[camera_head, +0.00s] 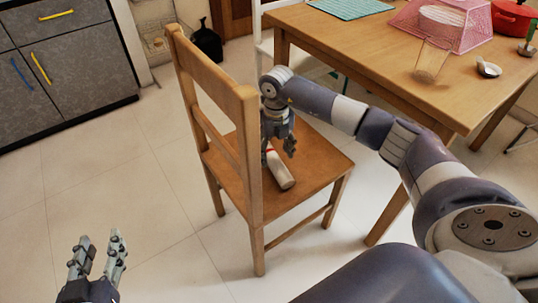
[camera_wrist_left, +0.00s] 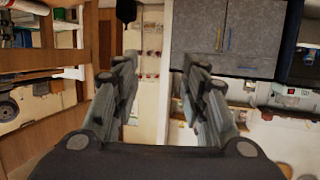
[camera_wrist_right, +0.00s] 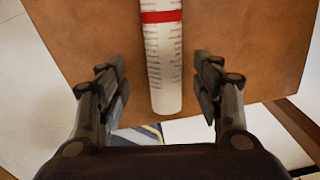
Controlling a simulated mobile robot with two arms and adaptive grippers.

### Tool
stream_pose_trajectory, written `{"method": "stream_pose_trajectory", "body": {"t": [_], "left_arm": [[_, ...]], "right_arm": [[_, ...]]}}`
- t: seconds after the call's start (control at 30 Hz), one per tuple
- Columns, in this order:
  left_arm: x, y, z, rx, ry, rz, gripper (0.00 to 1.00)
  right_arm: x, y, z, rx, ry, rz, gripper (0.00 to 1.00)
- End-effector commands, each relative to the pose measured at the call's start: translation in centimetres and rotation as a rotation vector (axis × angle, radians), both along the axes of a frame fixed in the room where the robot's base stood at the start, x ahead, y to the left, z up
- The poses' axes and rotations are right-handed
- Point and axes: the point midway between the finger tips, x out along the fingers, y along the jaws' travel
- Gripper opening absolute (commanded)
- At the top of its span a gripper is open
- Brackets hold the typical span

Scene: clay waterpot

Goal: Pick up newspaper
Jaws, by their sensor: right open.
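A rolled newspaper (camera_head: 281,172), whitish with a red band, lies on the seat of a wooden chair (camera_head: 320,158). My right gripper (camera_head: 281,151) reaches over the seat and is just above the roll in the head view. In the right wrist view the newspaper (camera_wrist_right: 163,60) runs lengthwise between the two spread fingers of the right gripper (camera_wrist_right: 161,92). There are gaps on both sides, so the gripper is open and not touching it. My left gripper (camera_head: 97,250) is open and empty at the lower left; its spread fingers also show in the left wrist view (camera_wrist_left: 158,85).
The chair's backrest (camera_head: 222,105) stands on the left side of the seat. A wooden table (camera_head: 375,55) with a pink basket (camera_head: 440,28), a glass (camera_head: 431,60) and a red pot (camera_head: 512,18) is behind right. Grey cabinets (camera_head: 65,65) stand at the left. Tiled floor is clear at left.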

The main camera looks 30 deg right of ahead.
Motion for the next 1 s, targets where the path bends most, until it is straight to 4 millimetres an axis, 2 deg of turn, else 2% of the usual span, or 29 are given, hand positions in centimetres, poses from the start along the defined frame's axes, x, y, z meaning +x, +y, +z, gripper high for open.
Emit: {"method": "stream_pose_trajectory", "body": {"t": [0.17,0.6,0.8,1.0], "left_arm": [[0.6,-0.4,1.3,-0.019,-0.074,-0.005,0.4],[1.3,-1.5,8.2,-0.106,-0.416,-0.026,0.4],[1.2,-1.6,9.2,-0.118,-0.464,-0.029,0.4],[1.2,-1.6,9.3,-0.119,-0.465,-0.029,0.4]], "right_arm": [[0.0,-0.2,-1.0,0.0,0.001,-0.002,0.6],[0.1,-0.5,-4.7,0.001,0.0,-0.001,0.6],[0.1,-0.6,-5.2,0.0,-0.001,0.0,0.6],[0.1,-0.6,-5.2,0.0,-0.001,0.0,0.58]]}}
